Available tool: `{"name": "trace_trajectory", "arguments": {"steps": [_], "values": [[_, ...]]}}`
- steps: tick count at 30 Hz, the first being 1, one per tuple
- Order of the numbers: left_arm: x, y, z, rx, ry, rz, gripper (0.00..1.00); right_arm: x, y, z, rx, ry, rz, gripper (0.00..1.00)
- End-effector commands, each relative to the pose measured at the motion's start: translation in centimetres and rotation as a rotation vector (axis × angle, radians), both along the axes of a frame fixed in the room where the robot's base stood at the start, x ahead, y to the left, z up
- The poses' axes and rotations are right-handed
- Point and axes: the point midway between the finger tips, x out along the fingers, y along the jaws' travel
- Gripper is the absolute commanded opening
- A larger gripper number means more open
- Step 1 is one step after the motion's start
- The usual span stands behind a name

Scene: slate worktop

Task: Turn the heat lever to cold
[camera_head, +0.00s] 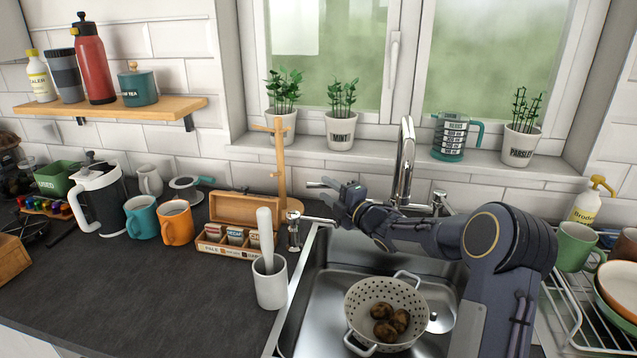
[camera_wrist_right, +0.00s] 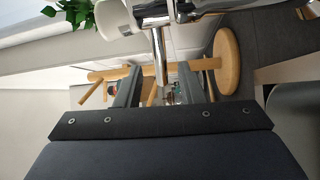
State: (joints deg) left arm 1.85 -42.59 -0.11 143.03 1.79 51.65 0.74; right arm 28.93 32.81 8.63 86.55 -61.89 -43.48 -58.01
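The chrome tap (camera_head: 405,165) stands behind the sink with a tall curved spout. A thin chrome piece, seemingly the heat lever (camera_head: 317,185), sticks out to the left past my right gripper's fingers. My right gripper (camera_head: 338,197) reaches left in front of the tap, level with the lower part of the spout. In the right wrist view the chrome lever (camera_wrist_right: 160,62) runs between the two separated fingers, with a gap on each side. The right gripper (camera_wrist_right: 160,88) looks open. Its hot or cold marking cannot be read. My left gripper is not in view.
A wooden mug tree (camera_head: 281,165) stands just beyond the right fingertips and shows in the wrist view (camera_wrist_right: 228,60). The sink (camera_head: 325,300) holds a colander (camera_head: 362,300). A short chrome fixture (camera_head: 293,235) and white crock (camera_head: 271,288) stand left. Potted herbs line the sill (camera_head: 385,155).

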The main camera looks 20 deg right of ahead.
Motion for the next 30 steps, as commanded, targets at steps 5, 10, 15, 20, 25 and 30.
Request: {"name": "trace_trajectory", "arguments": {"steps": [5, 10, 15, 20, 25, 30], "values": [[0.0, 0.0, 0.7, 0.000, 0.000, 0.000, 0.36, 2.4, 0.7, 0.3, 0.001, 0.001, 0.001, 0.35], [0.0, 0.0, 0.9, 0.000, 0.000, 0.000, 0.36, 3.3, 1.0, 0.3, 0.001, 0.001, 0.000, 0.35], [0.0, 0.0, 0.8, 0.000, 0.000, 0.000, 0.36, 3.4, 1.0, 0.3, 0.001, 0.000, 0.000, 0.35], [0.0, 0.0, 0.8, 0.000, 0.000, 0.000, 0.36, 3.4, 1.0, 0.3, 0.001, 0.001, 0.000, 0.23], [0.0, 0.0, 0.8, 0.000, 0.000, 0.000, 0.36, 3.4, 1.0, 0.3, 0.001, 0.001, 0.000, 0.01], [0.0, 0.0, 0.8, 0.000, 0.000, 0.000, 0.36, 3.4, 1.0, 0.2, 0.001, 0.001, 0.000, 0.00]]}}
